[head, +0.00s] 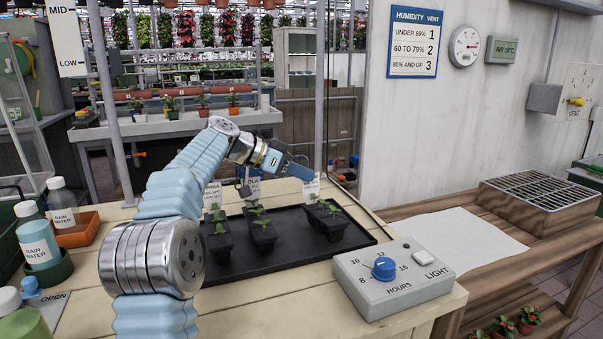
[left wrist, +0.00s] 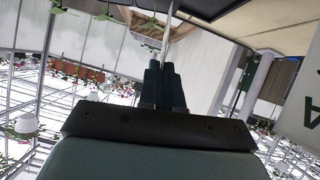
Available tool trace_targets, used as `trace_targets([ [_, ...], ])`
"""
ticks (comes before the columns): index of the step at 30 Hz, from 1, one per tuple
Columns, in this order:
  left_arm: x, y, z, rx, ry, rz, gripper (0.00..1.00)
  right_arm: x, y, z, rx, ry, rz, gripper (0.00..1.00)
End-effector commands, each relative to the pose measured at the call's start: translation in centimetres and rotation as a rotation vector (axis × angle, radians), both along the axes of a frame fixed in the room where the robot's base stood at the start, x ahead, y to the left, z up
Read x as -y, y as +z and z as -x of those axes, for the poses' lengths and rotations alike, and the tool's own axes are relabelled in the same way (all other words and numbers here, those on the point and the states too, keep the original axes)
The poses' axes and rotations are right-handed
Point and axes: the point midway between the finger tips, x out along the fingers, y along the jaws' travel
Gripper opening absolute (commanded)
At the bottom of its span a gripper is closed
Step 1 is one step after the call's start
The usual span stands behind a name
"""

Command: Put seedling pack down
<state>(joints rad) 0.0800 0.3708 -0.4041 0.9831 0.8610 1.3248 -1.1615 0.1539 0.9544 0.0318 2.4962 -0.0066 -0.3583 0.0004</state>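A black seedling pack (head: 330,226) with small green seedlings is at the right of the black tray (head: 290,262). Its white label (head: 311,189) stands up at its back. My left gripper (head: 308,174) is at the top of this label, its two fingers close together. In the left wrist view, the fingers (left wrist: 160,82) have a thin pale strip between them that looks like the label edge-on. I cannot tell whether the pack's base touches the tray. Two more packs, left (head: 217,243) and middle (head: 262,236), stand in the tray. My right gripper is not in view.
A grey light timer box (head: 392,282) stands at the tray's front right. Rain water bottles (head: 38,240) stand at the left.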

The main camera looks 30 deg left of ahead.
Motion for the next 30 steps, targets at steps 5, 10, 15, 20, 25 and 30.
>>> trace_targets([
  [5,0.0,-0.5,0.0,0.0,0.0,0.0,0.0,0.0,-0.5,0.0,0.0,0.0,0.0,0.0],
  [10,0.0,-0.3,0.0,-0.001,0.0,-0.001,0.3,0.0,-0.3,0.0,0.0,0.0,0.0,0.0],
  [15,0.0,-0.3,0.0,-0.001,0.0,0.0,0.34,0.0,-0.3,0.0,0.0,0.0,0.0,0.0],
  [20,0.0,-0.1,0.0,-0.001,0.0,-0.001,0.34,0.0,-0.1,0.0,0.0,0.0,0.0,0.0],
  [25,-1.3,0.9,1.2,0.001,0.004,-0.001,0.34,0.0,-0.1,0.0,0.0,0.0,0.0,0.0],
  [30,-3.7,2.8,3.7,0.002,0.004,-0.002,0.34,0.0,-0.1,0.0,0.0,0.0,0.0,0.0],
])
